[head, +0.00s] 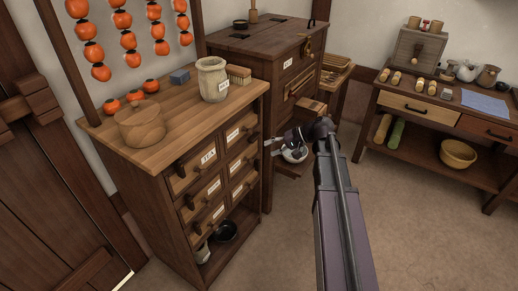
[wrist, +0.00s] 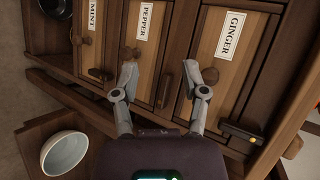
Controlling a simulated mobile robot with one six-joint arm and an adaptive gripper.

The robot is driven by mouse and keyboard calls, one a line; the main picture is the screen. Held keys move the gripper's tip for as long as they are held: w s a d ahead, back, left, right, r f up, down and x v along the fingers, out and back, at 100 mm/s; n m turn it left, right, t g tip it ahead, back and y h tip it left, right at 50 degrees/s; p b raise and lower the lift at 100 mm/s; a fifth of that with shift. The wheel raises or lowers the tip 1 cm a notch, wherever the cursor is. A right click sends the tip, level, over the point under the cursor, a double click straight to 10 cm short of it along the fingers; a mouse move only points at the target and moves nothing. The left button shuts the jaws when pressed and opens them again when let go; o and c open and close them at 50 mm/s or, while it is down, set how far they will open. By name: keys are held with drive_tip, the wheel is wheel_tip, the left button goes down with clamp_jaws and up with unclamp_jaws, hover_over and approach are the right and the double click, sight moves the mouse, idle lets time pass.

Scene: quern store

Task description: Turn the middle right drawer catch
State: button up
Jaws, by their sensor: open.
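The drawer cabinet (head: 160,190) has two columns of labelled drawers. The middle right drawer, labelled PEPPER (wrist: 145,50), lies between GINGER (wrist: 230,35) and MINT (wrist: 92,15) in the wrist view, which is turned sideways. Its wooden catch (wrist: 165,91) is a short bar that lies along the drawer's edge, while the MINT catch (wrist: 98,74) and the GINGER catch (wrist: 240,133) lie crosswise to it. My gripper (wrist: 161,75) is open, its fingers on either side of the PEPPER catch; contact cannot be told. In the head view my gripper (head: 270,148) is beside the cabinet's right edge.
A white bowl (wrist: 65,152) stands close to my gripper. A dark chest (head: 262,45) is behind. The floor (head: 420,225) at right is clear.

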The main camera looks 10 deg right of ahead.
sight(258, 138)
drive_tip(key=w+d+f+t+y+b, duration=0.1)
drive_tip(key=w+d+f+y+b, duration=0.1)
drive_tip(key=d+b, duration=0.3)
drive_tip(key=w+d+f+m+t+y+b, duration=0.1)
drive_tip(key=w+d+f+t+y+b, duration=0.1)
drive_tip(key=w+d+y+b, duration=0.1)
drive_tip(key=w+d+b, duration=0.1)
drive_tip(key=d+b, duration=0.1)
drive_tip(key=b, duration=0.1)
drive_tip(key=shift+d+t+b, duration=0.2)
drive_tip(key=shift+t+b, duration=0.1)
drive_tip(key=shift+b, duration=0.1)
drive_tip(key=shift+a, duration=0.2)
drive_tip(key=x, duration=1.3)
drive_tip(key=shift+w+a+r, duration=0.1)
drive_tip(key=shift+a, duration=0.1)
clamp_jaws()
